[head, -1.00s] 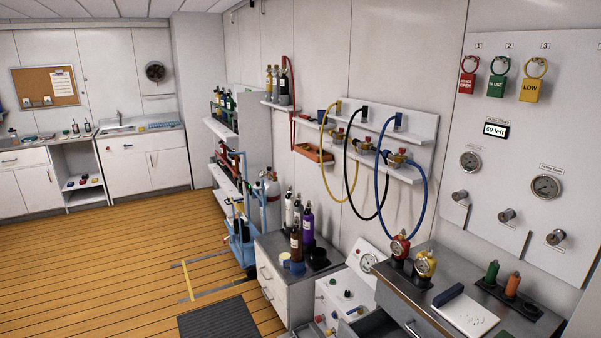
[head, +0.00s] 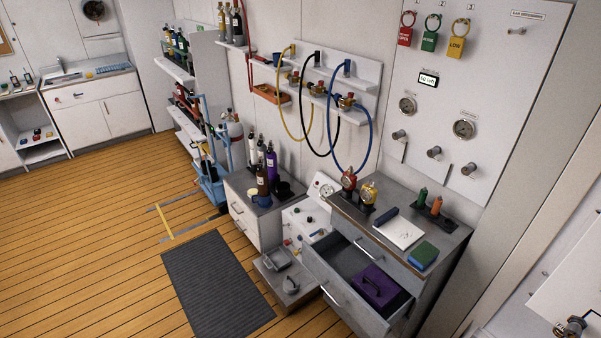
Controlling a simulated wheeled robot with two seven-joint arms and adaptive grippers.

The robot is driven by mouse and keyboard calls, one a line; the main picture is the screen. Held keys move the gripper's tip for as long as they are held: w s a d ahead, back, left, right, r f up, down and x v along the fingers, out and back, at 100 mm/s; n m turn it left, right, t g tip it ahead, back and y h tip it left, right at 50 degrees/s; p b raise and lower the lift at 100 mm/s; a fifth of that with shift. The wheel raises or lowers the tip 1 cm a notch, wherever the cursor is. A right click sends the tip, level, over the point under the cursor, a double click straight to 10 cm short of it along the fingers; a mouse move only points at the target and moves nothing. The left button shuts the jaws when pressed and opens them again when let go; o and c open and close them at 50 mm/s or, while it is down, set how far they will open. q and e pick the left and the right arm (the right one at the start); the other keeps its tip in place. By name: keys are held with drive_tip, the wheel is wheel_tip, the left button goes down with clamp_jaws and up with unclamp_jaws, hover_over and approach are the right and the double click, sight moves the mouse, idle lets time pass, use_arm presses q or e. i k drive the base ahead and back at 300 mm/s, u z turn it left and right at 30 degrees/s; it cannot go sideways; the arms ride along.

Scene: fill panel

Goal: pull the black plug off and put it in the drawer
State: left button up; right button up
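The open drawer (head: 339,254) is in the grey cabinet at lower centre right, pulled out, with a dark inside. A purple case with a handle (head: 374,287) lies in it. I cannot pick out the black plug with certainty. A dark round fitting (head: 572,326) with some orange-brown parts shows at the bottom right edge, cut off by the frame, and I cannot tell what it is. Neither of my grippers is in view.
A gauge panel (head: 480,90) stands behind. Hoses (head: 361,130) hang from a wall shelf. A dark mat (head: 215,285) lies on open wooden floor at left.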

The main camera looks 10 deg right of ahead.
sight(347, 275)
drive_tip(key=z, duration=1.8)
drive_tip(key=i, duration=0.35)
drive_tip(key=z, duration=0.35)
